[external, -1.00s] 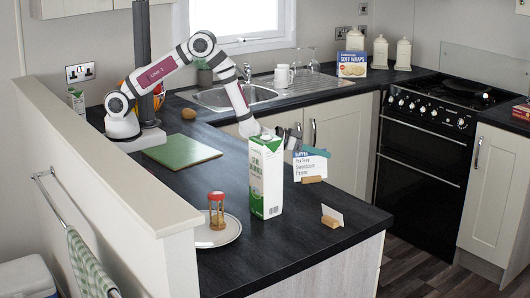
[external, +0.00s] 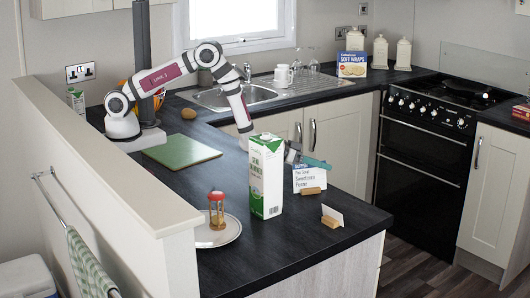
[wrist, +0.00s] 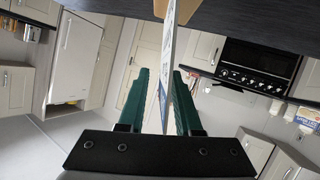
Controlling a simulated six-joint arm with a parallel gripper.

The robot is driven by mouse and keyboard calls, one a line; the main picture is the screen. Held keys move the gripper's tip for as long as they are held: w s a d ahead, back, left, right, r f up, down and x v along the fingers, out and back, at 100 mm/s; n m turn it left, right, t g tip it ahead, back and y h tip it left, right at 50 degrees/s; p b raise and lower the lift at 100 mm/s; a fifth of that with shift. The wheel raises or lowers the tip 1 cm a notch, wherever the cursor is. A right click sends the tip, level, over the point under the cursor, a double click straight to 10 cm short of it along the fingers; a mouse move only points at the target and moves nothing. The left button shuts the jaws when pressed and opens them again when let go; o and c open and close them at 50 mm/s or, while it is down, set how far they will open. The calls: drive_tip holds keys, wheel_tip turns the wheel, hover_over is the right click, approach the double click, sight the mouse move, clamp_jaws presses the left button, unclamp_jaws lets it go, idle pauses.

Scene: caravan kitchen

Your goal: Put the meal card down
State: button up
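The meal card (external: 307,176), white with a blue "SUPPER" band and handwritten lines, stands upright in a small wooden holder (external: 310,191) on the dark worktop, right of the carton. My gripper (external: 316,163) is at the card's top edge, its teal fingers partly hidden by card and carton. In the wrist view the card (wrist: 166,62) shows nearly edge-on between the green fingers of my gripper (wrist: 161,75). The fingers are apart, with a clear gap on the card's left side; the right finger looks close to it. Part of the wooden holder (wrist: 180,15) shows at the top.
A tall green-and-white carton (external: 266,177) stands directly left of the card. A second card (external: 332,216) in a wooden block is nearer the front edge. The green board (external: 181,151) lies farther back.

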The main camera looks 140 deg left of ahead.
drive_tip(key=v, duration=1.2)
drive_tip(key=shift+r, duration=0.15)
drive_tip(key=w+d+r, duration=0.1)
drive_tip(key=w+r, duration=0.2)
drive_tip(key=r, duration=0.7)
drive_tip(key=w+d+r+m+t+h, duration=0.2)
drive_tip(key=w+d+m+h, duration=0.1)
drive_tip(key=d, duration=0.4)
drive_tip(key=w+d+r+m+t+h, duration=0.1)
drive_tip(key=w+d+m+h, duration=0.15)
drive_tip(key=d, duration=0.45)
drive_tip(key=s+d+f+m+g+h, duration=0.1)
drive_tip(key=s+d+m+h, duration=0.2)
drive_tip(key=d, duration=0.4)
drive_tip(key=s+d+m+g+h, duration=0.1)
drive_tip(key=d+m+h, duration=0.1)
drive_tip(key=d+m, duration=0.35)
drive_tip(key=s+d+m+g, duration=0.3)
drive_tip(key=s, duration=0.6)
drive_tip(key=s+d+m+g, duration=0.3)
drive_tip(key=s+d+g, duration=0.1)
drive_tip(key=s, duration=0.6)
drive_tip(key=shift+s+d+f, duration=0.2)
drive_tip(key=shift+s+f, duration=0.05)
